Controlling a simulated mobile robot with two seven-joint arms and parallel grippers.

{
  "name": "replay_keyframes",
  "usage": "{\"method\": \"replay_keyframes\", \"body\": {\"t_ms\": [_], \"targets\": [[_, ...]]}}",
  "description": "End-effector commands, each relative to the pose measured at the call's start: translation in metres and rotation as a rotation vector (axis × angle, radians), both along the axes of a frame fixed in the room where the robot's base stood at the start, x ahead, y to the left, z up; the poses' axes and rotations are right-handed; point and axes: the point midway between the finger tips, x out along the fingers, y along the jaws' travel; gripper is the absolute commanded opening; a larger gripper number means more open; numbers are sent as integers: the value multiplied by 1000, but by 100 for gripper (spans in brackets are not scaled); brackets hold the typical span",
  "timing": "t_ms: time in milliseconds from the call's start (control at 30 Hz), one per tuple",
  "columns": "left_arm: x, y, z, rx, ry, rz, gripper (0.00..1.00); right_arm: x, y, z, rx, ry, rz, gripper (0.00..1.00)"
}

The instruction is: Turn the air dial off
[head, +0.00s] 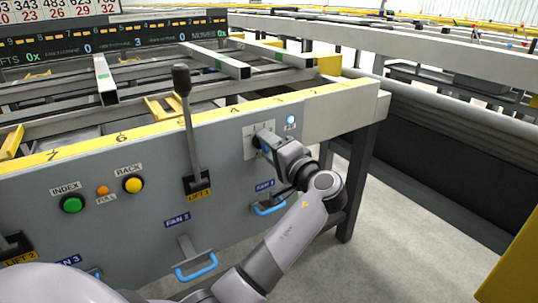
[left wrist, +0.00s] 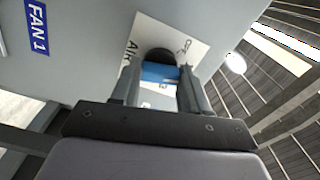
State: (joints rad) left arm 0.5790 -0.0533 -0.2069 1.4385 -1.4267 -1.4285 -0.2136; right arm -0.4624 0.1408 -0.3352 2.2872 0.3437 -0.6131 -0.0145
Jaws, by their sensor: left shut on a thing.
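The air dial shows in the left wrist view as a black round base with a blue bar handle (left wrist: 160,72) on a white plate lettered AIR. In the head view its plate (head: 251,143) sits at the right end of the grey panel, and the dial is mostly hidden by my gripper. My left gripper (head: 264,142) reaches the dial from the right front. In the left wrist view its two fingers (left wrist: 161,92) are on either side of the blue handle, shut on it. My right gripper is not in view.
A lit round lamp (head: 290,120) is right of the dial. The floor at right is clear.

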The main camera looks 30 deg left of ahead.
Motion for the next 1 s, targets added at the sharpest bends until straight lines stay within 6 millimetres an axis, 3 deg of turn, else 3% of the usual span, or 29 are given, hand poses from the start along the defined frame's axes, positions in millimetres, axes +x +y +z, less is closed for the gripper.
{"method": "replay_keyframes", "body": {"t_ms": [100, 500, 1000], "targets": [[0, -1, -6, -46, -102, 0, 14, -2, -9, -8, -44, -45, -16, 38], [0, -1, -4, -187, -445, 0, 14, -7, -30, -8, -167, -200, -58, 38], [0, -1, -2, -298, -710, 1, 14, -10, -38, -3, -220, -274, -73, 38]]}}
